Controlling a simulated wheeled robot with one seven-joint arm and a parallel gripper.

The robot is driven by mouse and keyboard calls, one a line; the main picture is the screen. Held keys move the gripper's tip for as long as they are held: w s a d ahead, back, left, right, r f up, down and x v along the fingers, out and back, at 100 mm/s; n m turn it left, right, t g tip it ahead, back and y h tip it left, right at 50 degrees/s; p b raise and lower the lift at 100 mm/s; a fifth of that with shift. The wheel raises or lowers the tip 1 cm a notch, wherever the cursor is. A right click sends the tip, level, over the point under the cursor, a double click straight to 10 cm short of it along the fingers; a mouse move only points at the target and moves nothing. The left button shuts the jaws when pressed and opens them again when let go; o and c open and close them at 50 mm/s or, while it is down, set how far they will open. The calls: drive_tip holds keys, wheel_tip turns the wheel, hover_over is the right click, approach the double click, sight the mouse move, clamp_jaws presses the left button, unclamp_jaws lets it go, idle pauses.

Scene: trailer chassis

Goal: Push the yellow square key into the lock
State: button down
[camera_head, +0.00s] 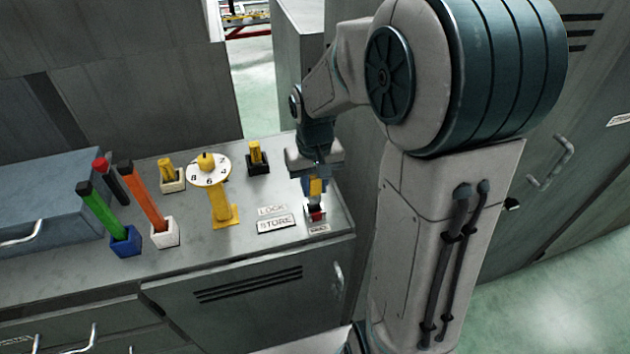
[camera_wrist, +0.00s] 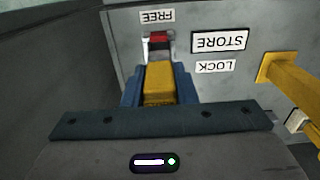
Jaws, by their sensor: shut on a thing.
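My gripper (camera_head: 316,190) points down at the right end of the grey bench top. Its blue fingers, also in the wrist view (camera_wrist: 159,88), are shut on a yellow square key (camera_wrist: 159,84). The key shows as a small yellow patch in the head view (camera_head: 316,186). Just below the fingers is a small white block with a red part (camera_head: 316,213), beside the FREE label; in the wrist view it (camera_wrist: 159,42) lies just beyond the key's end. I cannot tell whether the key touches it. No keyhole is clearly visible.
LOCK (camera_head: 272,210) and STORE (camera_head: 276,224) labels lie left of my gripper. A yellow numbered dial stand (camera_head: 220,204) stands further left. Yellow pieces stand in a black block (camera_head: 258,167) and a white block (camera_head: 172,184). Green (camera_head: 101,213) and orange (camera_head: 146,202) sticks stand at left.

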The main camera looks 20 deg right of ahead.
sight(314, 199)
drive_tip(key=shift+f, duration=0.65)
drive_tip(key=shift+f+b, duration=1.8)
drive_tip(key=shift+f, duration=0.15)
idle(0.7)
drive_tip(key=c, duration=1.1)
unclamp_jaws()
drive_tip(key=shift+r, duration=0.1)
wheel_tip(314, 199, up, 14)
drive_tip(key=shift+f, duration=0.1)
drive_tip(key=shift+s, duration=0.1)
